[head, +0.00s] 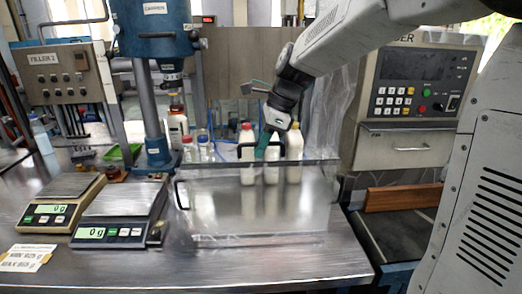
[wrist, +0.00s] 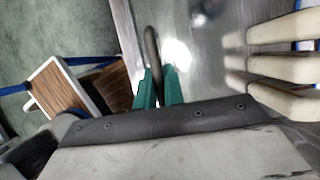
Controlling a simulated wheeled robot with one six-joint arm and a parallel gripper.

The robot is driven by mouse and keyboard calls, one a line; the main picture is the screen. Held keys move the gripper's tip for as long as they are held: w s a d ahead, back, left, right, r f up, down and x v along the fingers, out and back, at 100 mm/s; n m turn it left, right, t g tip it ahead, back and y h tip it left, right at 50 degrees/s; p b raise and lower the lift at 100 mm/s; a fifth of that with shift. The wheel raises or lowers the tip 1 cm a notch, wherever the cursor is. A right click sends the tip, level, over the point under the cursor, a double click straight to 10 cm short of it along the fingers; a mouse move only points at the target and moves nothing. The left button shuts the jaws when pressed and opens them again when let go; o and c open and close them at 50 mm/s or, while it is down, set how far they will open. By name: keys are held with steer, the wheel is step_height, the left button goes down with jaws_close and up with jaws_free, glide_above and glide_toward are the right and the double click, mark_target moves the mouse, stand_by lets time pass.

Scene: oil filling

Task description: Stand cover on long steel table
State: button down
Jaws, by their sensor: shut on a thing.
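In the wrist view the dark handle (wrist: 152,50) runs between the two teal fingers (wrist: 159,88). The rest of the cover is hard to make out there.
White bottles (head: 294,148) stand behind the cover and also show in the wrist view (wrist: 282,69). Two scales (head: 112,214) and a paper sign (head: 27,257) are at the left. A blue filler stand (head: 156,140) is behind them. A control panel (head: 420,85) is at the right.

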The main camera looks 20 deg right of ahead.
steer(key=shift+f, duration=0.75)
steer(key=c, duration=1.5)
jaws_free()
steer(key=v, duration=1.2)
steer(key=shift+s, duration=0.1)
steer(key=s+f+n+h, duration=0.1)
steer(key=s+f+n, duration=0.3)
steer(key=s+n, duration=0.3)
steer(key=s+f+n+h, duration=0.1)
steer(key=s+f+n, duration=0.3)
steer(key=s+n, duration=0.3)
steer(key=s+f+n+h, duration=0.2)
steer(key=s+n, duration=0.5)
steer(key=s, duration=0.6)
steer(key=shift+s+a+f+n, duration=0.3)
steer(key=shift+a+f, duration=0.15)
steer(key=shift+f, duration=0.45)
